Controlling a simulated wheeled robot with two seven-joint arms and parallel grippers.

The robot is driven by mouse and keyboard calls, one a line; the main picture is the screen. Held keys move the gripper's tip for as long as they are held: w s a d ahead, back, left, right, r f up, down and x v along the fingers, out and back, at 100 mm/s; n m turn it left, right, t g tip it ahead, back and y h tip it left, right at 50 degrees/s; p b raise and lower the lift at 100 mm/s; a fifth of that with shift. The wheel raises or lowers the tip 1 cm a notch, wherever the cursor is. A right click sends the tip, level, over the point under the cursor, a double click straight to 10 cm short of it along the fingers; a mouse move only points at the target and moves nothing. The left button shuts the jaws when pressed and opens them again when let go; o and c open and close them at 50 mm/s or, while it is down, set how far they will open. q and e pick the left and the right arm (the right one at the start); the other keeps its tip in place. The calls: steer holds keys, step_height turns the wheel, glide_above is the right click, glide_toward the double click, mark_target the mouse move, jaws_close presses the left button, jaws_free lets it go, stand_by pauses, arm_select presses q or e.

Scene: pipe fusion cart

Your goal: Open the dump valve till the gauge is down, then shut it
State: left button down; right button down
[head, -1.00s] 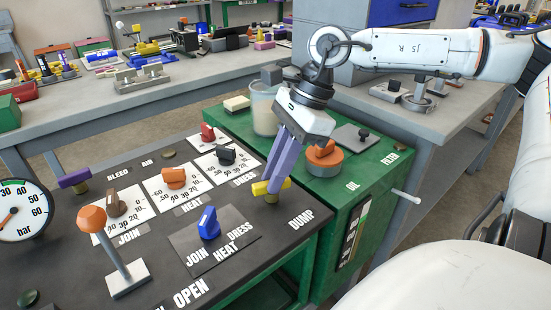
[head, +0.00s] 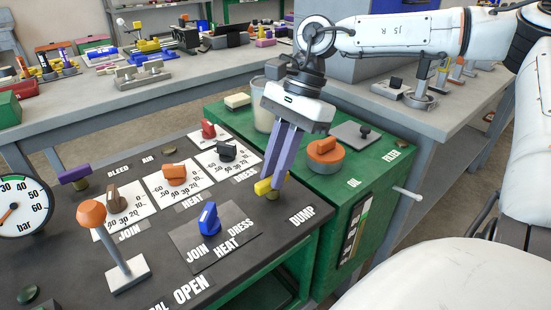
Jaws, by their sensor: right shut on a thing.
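The dump valve has a yellow handle (head: 263,187) on a short brass stem, beside the DUMP label at the right of the dark panel. My right gripper (head: 278,178) comes down from above with its purple fingers shut on this handle. The fingers hide part of the handle; its left end shows. The round bar gauge (head: 22,206) is at the left edge, partly cut off. Its orange needle points to the lower left, at the low end, below the 30 mark. My left gripper is out of view.
A purple bleed handle (head: 74,174), an orange-ball lever (head: 92,213), a blue selector knob (head: 208,218) and several dial knobs stand on the panel. An orange oil cap (head: 325,152) sits on the green unit close right of my fingers. A white container (head: 262,110) stands behind.

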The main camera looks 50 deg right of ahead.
steer(key=c, duration=1.7)
jaws_free()
steer(key=p+v, duration=0.1)
steer(key=v, duration=0.9)
steer(key=shift+r+p, duration=0.15)
steer(key=shift+p, duration=0.25)
